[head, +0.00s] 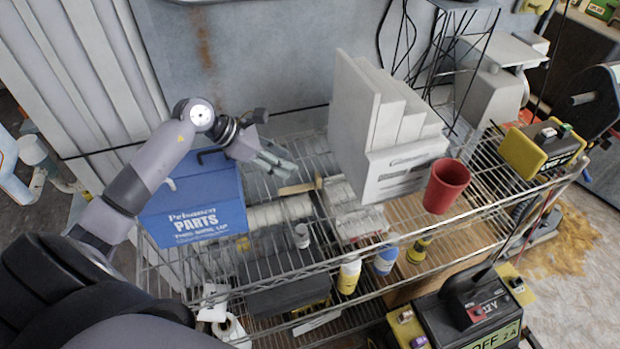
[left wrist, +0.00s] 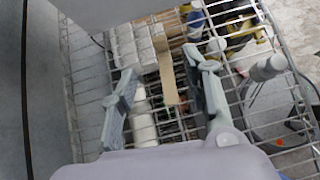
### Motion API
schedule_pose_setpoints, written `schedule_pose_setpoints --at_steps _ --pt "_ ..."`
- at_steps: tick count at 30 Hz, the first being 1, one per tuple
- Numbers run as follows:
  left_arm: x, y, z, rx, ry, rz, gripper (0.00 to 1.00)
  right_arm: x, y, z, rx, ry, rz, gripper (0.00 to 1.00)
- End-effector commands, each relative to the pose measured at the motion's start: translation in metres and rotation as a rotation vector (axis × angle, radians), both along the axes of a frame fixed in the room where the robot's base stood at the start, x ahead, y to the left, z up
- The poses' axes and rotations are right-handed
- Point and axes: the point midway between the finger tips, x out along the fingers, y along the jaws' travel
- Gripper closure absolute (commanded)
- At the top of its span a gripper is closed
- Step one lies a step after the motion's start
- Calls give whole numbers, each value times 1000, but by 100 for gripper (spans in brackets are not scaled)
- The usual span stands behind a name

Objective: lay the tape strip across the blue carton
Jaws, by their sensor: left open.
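The blue carton (head: 195,210) with "PARTS" lettering stands at the left end of the wire shelf, under my left arm. A flat tan strip, apparently the tape strip (head: 297,188), lies on the wire shelf right of the carton. It also shows in the left wrist view (left wrist: 168,78), long and narrow, between and beyond the fingers. My left gripper (head: 284,164) is open and empty, just above and behind the strip in the head view. Its two spread fingers show in the left wrist view (left wrist: 160,78). The strip is apart from the carton. My right gripper is not in view.
A white carton (head: 400,172) with grey-white panels stands right of the strip. A red cup (head: 447,186) is at the shelf's front right. A yellow-black device (head: 540,150) is at the far right end. Bottles, including a blue one (head: 386,260), stand on a lower level.

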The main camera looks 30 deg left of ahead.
Motion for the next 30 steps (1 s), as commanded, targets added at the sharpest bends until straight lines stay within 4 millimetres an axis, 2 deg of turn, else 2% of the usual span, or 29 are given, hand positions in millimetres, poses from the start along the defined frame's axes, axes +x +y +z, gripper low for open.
schedule_pose_setpoints --at_steps 3,9,17,24,30 --pt "13 -15 -14 -8 1 1 57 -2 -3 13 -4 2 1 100" --pt "28 -31 -38 -5 -1 0 57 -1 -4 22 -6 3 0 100" --pt "38 -42 -53 -6 1 1 57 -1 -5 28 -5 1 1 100" --pt "56 -60 -78 -5 -1 0 57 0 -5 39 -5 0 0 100" --pt "60 -64 -86 -1 -1 -1 57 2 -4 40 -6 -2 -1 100"
